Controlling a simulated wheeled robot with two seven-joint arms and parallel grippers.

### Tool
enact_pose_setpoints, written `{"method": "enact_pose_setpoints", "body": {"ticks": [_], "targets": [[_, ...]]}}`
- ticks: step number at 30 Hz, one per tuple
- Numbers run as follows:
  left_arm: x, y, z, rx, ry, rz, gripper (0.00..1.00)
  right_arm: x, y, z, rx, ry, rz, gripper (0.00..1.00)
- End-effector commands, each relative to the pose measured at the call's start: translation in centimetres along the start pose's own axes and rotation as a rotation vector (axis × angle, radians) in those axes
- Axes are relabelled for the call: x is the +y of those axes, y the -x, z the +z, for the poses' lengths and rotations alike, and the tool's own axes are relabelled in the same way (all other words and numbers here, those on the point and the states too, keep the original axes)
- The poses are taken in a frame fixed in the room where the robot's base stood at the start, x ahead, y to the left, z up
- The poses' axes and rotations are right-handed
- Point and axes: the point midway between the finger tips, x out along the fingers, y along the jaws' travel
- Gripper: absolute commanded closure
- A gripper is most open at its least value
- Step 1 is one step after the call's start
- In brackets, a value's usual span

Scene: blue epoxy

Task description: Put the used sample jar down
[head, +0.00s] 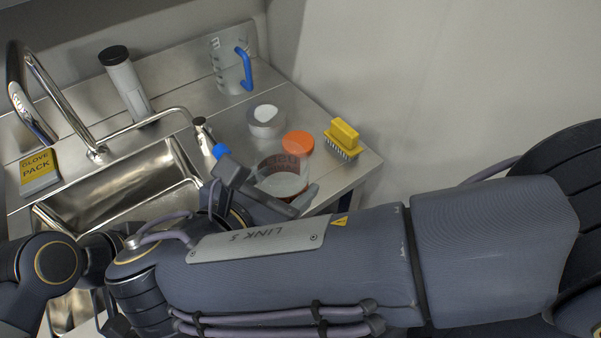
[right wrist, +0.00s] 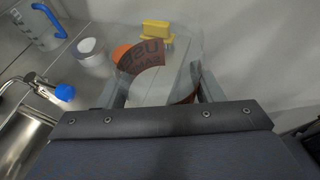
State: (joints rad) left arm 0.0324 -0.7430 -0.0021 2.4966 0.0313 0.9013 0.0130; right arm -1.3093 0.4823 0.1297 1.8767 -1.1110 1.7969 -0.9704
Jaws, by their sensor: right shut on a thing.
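The used sample jar (head: 283,181) is clear, with a dark label and a reddish-brown band low down. My right gripper (head: 268,188) is shut on it, a finger on each side, over the right part of the steel counter. In the right wrist view the jar (right wrist: 155,88) fills the space between the fingers, and part of its "USED" label reads through the glass. I cannot tell whether its base touches the counter. An orange round lid or disc (head: 297,143) shows right behind the jar; whether it belongs to it is unclear. My left gripper is not in view.
A tape roll (head: 267,122) and a yellow brush (head: 343,138) stand close behind the jar. A blue-handled beaker (head: 232,66), a black-capped bottle (head: 125,84) and a glove pack (head: 39,171) are farther off. The sink (head: 120,190) lies left. The counter's right edge is near.

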Motion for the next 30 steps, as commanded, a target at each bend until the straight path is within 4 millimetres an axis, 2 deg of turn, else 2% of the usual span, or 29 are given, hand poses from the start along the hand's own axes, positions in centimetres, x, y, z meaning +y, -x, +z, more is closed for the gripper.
{"method": "enact_pose_setpoints", "body": {"ticks": [11, 15, 18, 26, 30], "targets": [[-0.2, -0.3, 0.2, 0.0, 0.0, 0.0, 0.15, 3.3, -9.1, -0.5, -0.001, 0.002, -0.007, 0.68], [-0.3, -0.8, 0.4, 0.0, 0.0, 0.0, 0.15, 4.1, -11.9, -2.4, -0.001, 0.004, -0.005, 0.68], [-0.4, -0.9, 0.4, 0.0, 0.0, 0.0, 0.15, 4.5, -13.2, -3.1, -0.001, 0.003, -0.002, 0.68], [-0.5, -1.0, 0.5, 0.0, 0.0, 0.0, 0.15, 5.0, -14.8, -4.0, -0.001, 0.001, -0.002, 0.68], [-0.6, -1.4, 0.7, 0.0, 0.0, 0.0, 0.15, 5.1, -15.9, -5.9, -0.002, 0.005, -0.002, 0.68]]}}
